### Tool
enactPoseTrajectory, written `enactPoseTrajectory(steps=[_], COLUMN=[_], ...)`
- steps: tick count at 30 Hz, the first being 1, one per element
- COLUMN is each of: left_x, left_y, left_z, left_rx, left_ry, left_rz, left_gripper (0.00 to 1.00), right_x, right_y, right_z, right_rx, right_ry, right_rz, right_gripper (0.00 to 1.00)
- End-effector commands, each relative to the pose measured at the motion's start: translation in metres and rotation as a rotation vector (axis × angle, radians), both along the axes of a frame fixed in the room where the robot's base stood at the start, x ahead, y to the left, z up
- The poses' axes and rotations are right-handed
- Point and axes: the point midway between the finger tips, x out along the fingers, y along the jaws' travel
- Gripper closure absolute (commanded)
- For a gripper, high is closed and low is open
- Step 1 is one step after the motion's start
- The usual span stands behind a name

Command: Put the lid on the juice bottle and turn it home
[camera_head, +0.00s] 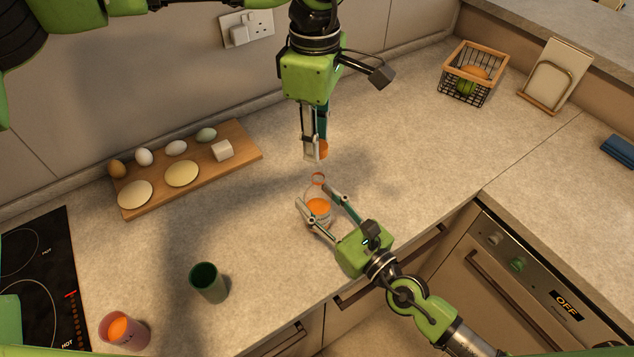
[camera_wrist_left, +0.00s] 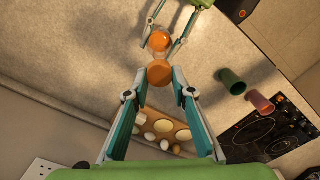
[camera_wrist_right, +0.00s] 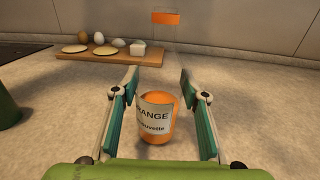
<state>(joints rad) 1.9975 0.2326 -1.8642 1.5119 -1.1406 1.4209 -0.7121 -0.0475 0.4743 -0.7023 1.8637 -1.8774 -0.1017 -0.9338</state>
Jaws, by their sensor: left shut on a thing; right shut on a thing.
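The juice bottle (camera_head: 318,208) stands upright on the counter, with orange juice inside and an open top. My right gripper (camera_head: 312,194) is shut on the bottle, one finger on each side. The orange lid (camera_head: 322,149) is in my left gripper (camera_head: 315,158), which is shut on it and points down. The left wrist view shows the lid (camera_wrist_left: 159,74) between the fingertips and the bottle (camera_wrist_left: 160,41) beyond.
A wooden board (camera_head: 205,178) with eggs, flat pale rounds and a white block lies at left. A green cup (camera_head: 209,283), a pink cup (camera_head: 125,330) and a hob (camera_head: 45,265) stand front left. A wire basket (camera_head: 472,72) stands at back right. The counter right of the bottle is clear.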

Motion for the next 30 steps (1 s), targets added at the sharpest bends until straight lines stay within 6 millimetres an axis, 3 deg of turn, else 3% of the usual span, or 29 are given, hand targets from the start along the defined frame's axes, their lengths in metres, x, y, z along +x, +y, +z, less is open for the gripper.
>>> enactPoseTrajectory(steps=[9,23,30], left_x=[0.000,0.000,-0.001], left_y=[0.000,0.000,0.000], left_z=[-0.042,-0.042,-0.052], left_rx=[0.001,0.002,0.003], left_ry=[0.001,-0.001,0.002], left_rz=[0.000,0.000,-0.001], left_gripper=[0.85,0.85,0.85], right_x=[0.000,0.000,0.000], right_y=[0.000,0.000,0.000], right_z=[0.000,0.000,0.000], right_rx=[0.001,0.001,0.001], right_ry=[0.001,0.001,0.001], right_rz=[0.000,0.000,0.000], right_gripper=[0.98,0.98,0.98])
